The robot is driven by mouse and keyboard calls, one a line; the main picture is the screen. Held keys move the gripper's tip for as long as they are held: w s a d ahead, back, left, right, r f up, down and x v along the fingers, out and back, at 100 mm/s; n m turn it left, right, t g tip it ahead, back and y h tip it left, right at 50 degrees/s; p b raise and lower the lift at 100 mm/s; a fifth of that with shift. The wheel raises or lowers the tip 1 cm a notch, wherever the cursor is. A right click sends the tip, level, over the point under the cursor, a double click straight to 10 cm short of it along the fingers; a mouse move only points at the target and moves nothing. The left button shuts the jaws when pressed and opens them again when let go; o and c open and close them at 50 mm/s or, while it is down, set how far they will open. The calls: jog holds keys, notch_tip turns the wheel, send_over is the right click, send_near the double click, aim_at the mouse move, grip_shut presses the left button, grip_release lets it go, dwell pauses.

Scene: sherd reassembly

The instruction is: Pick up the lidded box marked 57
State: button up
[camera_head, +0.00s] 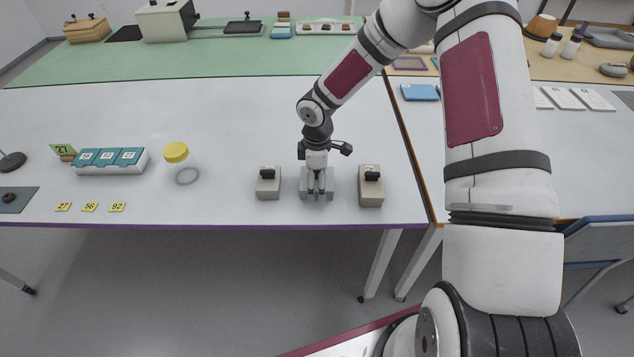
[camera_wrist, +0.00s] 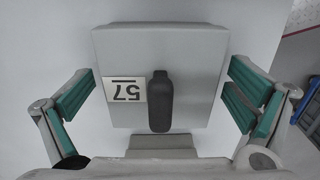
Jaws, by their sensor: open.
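The lidded box marked 57 (camera_wrist: 185,65) fills the middle of the wrist view, seen from above. It is light grey, with a white "57" label (camera_wrist: 125,90) and a dark elongated handle (camera_wrist: 160,105) on its lid. My gripper (camera_wrist: 165,95) is open, with one green-padded finger left of the box and one right of it, both apart from it. In the head view my gripper (camera_head: 317,190) hangs over the same box (camera_head: 304,195), hiding most of it. The box stands near the table's front edge, between two similar boxes.
A grey box (camera_head: 268,186) stands to the left and a beige-grey box (camera_head: 371,190) to the right, both dark-handled. A teal-lidded case (camera_head: 110,160), yellow disc (camera_head: 176,152), grey ring (camera_head: 187,176) and yellow number tags (camera_head: 90,207) lie further left. White table (camera_head: 230,125) behind is clear.

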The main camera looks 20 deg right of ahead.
jog(key=c, duration=1.3)
jog(key=shift+c, duration=0.2)
